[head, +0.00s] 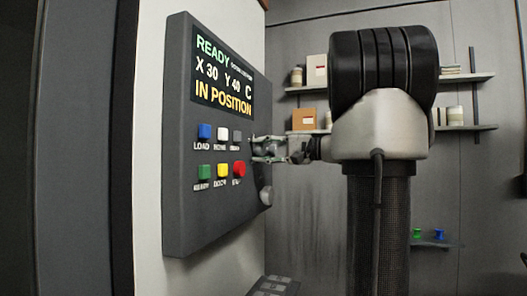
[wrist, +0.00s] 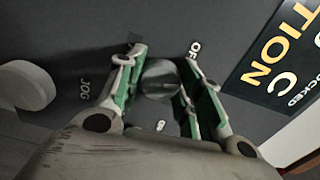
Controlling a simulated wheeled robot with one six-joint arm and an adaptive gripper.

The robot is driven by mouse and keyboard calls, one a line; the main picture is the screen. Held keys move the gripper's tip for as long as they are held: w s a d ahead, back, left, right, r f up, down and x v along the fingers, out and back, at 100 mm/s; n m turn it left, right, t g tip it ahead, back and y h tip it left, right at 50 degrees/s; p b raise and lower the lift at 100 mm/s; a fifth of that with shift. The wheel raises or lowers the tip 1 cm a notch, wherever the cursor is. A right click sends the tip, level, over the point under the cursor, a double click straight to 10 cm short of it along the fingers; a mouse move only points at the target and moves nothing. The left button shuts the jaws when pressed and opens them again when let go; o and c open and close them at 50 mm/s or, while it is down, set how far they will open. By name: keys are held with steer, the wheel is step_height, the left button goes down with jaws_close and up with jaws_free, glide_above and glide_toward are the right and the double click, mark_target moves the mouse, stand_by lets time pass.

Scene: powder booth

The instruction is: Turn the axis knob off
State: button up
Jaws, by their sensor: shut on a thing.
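The axis knob (wrist: 160,80) is a small dark grey round knob on the dark panel face. In the wrist view it sits between the two fingers of my gripper (wrist: 166,66), which is shut on it. A label reading "JOG" is left of the knob, and a partly covered label beginning "OF" is to its upper right. In the head view my gripper (head: 264,148) is at the right edge of the control panel (head: 180,150), and the knob is hidden there.
A larger pale round knob (wrist: 28,86) is left of the gripper in the wrist view. The panel's display (head: 223,72) reads "READY" and "IN POSITION". Several coloured buttons (head: 204,131) sit below it. Shelves (head: 463,78) with boxes and jars are on the back wall.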

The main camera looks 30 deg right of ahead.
steer(key=n, duration=0.7)
steer(key=shift+f, duration=0.15)
stand_by(0.6)
steer(key=o, duration=1)
steer(key=shift+o, duration=0.2)
steer(key=shift+s, duration=0.1)
steer(key=v, duration=1.2)
